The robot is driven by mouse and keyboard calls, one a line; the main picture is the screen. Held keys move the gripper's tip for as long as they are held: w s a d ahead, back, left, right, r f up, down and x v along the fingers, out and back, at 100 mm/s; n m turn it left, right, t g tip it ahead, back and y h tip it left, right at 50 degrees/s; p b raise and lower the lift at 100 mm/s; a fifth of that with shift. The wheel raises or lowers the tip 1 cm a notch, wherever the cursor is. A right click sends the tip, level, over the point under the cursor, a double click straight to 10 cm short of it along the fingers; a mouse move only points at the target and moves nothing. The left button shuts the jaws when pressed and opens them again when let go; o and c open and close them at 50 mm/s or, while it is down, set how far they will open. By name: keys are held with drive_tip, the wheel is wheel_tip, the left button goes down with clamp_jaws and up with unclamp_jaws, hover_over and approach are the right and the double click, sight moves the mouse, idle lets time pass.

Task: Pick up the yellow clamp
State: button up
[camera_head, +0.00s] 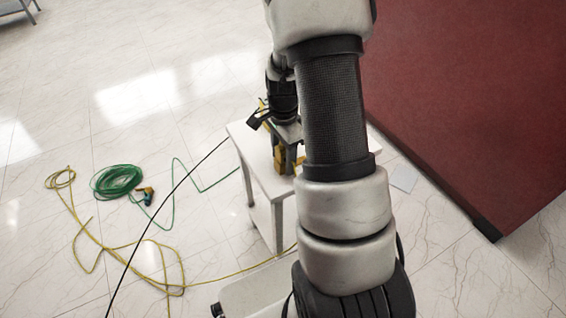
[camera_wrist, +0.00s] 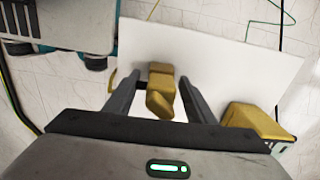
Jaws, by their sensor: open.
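A yellow clamp (camera_wrist: 161,88) shows in the wrist view between the two fingers of my gripper (camera_wrist: 158,76), over the white table top. The fingers are apart, with a visible gap on each side of the clamp, so they do not appear to grip it. A second yellow piece (camera_wrist: 254,121) lies to the right, partly hidden by my gripper body. In the head view, my gripper (camera_head: 286,150) points down over the table, with yellow parts (camera_head: 280,160) at it. My arm hides much of this spot there.
The small white table (camera_head: 252,150) has bare top to the left of my gripper. Green cable (camera_head: 118,181) and yellow cable (camera_head: 165,270) lie on the floor at left. A red surface (camera_head: 470,90) is at right. A grey unit with teal wheels (camera_wrist: 65,22) is in the wrist view.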

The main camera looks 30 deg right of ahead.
drive_tip(key=shift+f, duration=0.15)
drive_tip(key=c, duration=1.1)
wheel_tip(320, 180, up, 10)
drive_tip(key=p, duration=0.3)
drive_tip(key=shift+f, duration=0.1)
drive_tip(key=shift+r+p, duration=2.85)
drive_tip(key=shift+r, duration=0.55)
